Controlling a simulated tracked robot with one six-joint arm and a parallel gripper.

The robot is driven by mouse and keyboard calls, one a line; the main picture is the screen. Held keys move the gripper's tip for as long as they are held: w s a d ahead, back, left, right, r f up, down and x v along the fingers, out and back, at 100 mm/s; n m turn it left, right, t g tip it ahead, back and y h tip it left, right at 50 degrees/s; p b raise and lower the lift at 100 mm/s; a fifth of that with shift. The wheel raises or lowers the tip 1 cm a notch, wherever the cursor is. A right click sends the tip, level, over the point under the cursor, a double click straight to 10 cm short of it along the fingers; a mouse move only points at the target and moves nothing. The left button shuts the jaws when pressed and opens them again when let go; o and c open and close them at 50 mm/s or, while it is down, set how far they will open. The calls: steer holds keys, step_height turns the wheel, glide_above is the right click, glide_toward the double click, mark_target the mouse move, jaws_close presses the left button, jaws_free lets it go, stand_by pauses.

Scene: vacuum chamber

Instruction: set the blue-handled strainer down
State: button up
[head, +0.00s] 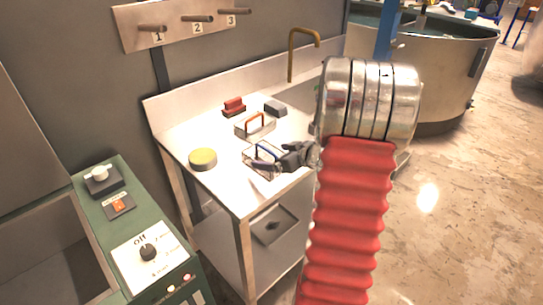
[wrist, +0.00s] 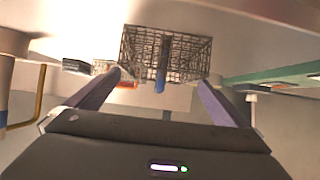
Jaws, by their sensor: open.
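The blue-handled strainer (head: 262,162) is a wire basket with a blue handle arching over it. In the head view it appears to rest upright on the steel bench top near the front edge. My gripper (head: 281,160) is just to its right, with the fingers reaching toward the handle. In the wrist view the basket (wrist: 190,52) and its blue handle (wrist: 161,72) lie ahead, between the two spread fingers of my gripper (wrist: 159,82). The jaws are open, with a gap on both sides of the handle. Part of the basket's right side is hidden by my gripper in the head view.
On the bench (head: 221,187), an orange-handled strainer (head: 255,126) stands behind, with a red block (head: 234,106) and a dark grey block (head: 276,108) farther back. A tap (head: 291,55) rises at the back. Numbered pegs (head: 197,18) line the wall.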

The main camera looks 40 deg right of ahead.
steer(key=v, duration=0.9)
steer(key=shift+s+r, duration=0.15)
steer(key=shift+s, duration=0.15)
steer(key=w+a+r+m+g+h, duration=0.1)
steer(key=w+a+r+h, duration=0.25)
steer(key=r, duration=0.35)
steer(key=w+a+r+m+h, duration=0.1)
steer(key=w+a+r+h, duration=0.15)
steer(key=a+r, duration=0.3)
steer(key=s+a+f+g+y, duration=0.1)
steer(key=s+a+g+y, duration=0.1)
steer(key=s+a, duration=0.4)
steer(key=s+a+f+n+g+y, duration=0.1)
steer(key=s+a, duration=0.5)
steer(key=a, duration=0.7)
steer(key=s+a+f+g+y, duration=0.1)
steer(key=s+a+g+y, duration=0.1)
steer(key=s+a, duration=0.4)
steer(key=a, duration=0.3)
steer(key=shift+s+a+f+n+g+y, duration=0.25)
steer(key=shift+s+a+n+g+y, duration=0.05)
steer(key=shift+s+a, duration=0.05)
